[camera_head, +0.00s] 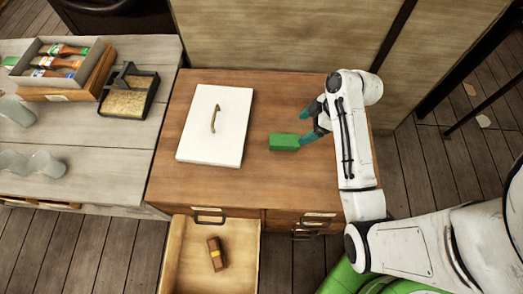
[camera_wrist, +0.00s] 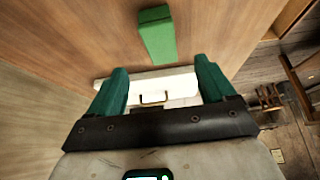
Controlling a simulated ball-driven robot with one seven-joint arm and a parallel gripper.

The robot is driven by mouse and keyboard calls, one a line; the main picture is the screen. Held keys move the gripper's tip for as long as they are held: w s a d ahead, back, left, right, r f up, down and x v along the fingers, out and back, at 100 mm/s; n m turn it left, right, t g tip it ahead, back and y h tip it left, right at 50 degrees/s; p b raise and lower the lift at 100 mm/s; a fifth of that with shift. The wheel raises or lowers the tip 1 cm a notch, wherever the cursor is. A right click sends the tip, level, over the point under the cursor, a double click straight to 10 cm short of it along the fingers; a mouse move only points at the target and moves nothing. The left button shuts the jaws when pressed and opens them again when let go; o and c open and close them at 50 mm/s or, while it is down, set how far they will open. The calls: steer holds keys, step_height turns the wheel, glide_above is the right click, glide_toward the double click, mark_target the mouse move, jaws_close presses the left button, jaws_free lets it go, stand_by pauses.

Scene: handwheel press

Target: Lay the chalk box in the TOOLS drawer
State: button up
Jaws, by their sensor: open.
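A small green box (camera_head: 284,142), which I take to be the chalk box, lies on the wooden cabinet top. No writing is legible on it. My gripper (camera_head: 306,126) is open just right of it, with the lower finger close to the box's right end. Whether they touch is unclear. In the wrist view the box (camera_wrist: 158,35) lies ahead of my open, empty fingers (camera_wrist: 160,66). An open drawer (camera_head: 178,250) juts from the cabinet's front left. A brown block with a yellow band (camera_head: 216,254) lies in it. The drawer's label cannot be read.
A white panel with a handle (camera_head: 199,150) lies left of the box on the cabinet top (camera_head: 270,195). Shut drawers (camera_head: 310,221) are at the front right. A grey bench (camera_head: 110,150) at left holds a tray of brushes (camera_head: 30,57) and a black-framed tray (camera_head: 115,103).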

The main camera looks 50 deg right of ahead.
mark_target(286, 140)
steer(key=x, duration=0.5)
steer(key=shift+w+a, duration=0.15)
steer(key=shift+a, duration=0.15)
steer(key=shift+b+x, duration=0.45)
steer(key=shift+x, duration=2.45)
steer(key=shift+f, duration=0.1)
steer(key=c, duration=1.2)
